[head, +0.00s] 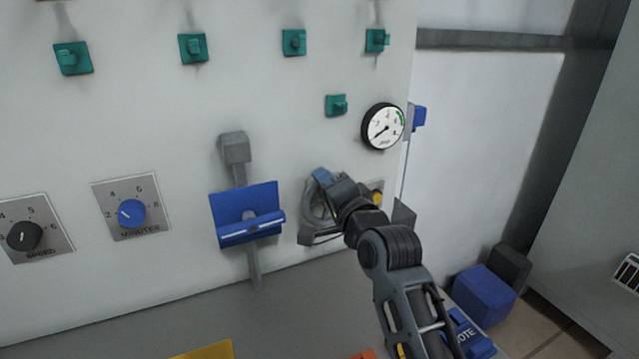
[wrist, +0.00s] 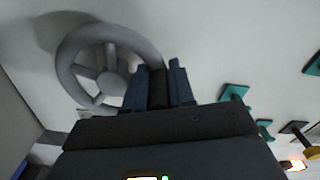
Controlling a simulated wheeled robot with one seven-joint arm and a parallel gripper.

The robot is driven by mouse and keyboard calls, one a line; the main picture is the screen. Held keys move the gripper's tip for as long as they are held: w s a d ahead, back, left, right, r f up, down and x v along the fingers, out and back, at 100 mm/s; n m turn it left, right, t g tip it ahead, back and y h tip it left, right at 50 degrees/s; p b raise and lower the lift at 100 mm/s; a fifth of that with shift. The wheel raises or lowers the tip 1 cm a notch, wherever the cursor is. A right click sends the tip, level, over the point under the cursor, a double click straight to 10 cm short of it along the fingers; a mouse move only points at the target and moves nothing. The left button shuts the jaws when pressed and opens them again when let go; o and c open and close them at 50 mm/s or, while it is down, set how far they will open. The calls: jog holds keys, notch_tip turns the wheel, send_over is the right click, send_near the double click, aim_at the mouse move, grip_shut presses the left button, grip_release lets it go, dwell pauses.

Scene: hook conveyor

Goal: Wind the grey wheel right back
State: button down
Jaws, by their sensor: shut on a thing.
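The grey wheel (head: 312,208) is mounted on the pale panel, right of the blue tray, partly hidden behind my gripper and wrist. In the wrist view the grey wheel (wrist: 72,50) shows its round rim, hub and spokes at upper left. My gripper (head: 322,178) is at the wheel's upper right side. In the wrist view my gripper (wrist: 157,82) has its two dark fingers on either side of a dark grip piece at the wheel's rim, shut on it. How that piece joins the rim is hard to see.
A round dial gauge (head: 383,126) is above right of the wheel, its needle pointing lower left. A blue tray (head: 246,205) and grey lever stand left. Blue and black knobs are farther left. A blue box (head: 485,294) sits on the floor.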

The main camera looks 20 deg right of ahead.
jog(key=shift+d+r+m+p, duration=0.25)
jog(key=shift+d+m+p, duration=0.2)
jog(key=shift+m, duration=0.55)
jog(key=shift+d+r+m+p, duration=0.3)
jog(key=shift+d+m, duration=0.25)
jog(key=shift+m, duration=0.45)
jog(key=shift+d, duration=0.1)
jog(key=c, duration=1)
grip_release()
jog(key=shift+f, duration=0.3)
jog(key=shift+s+b, duration=0.45)
jog(key=shift+s, duration=3.45)
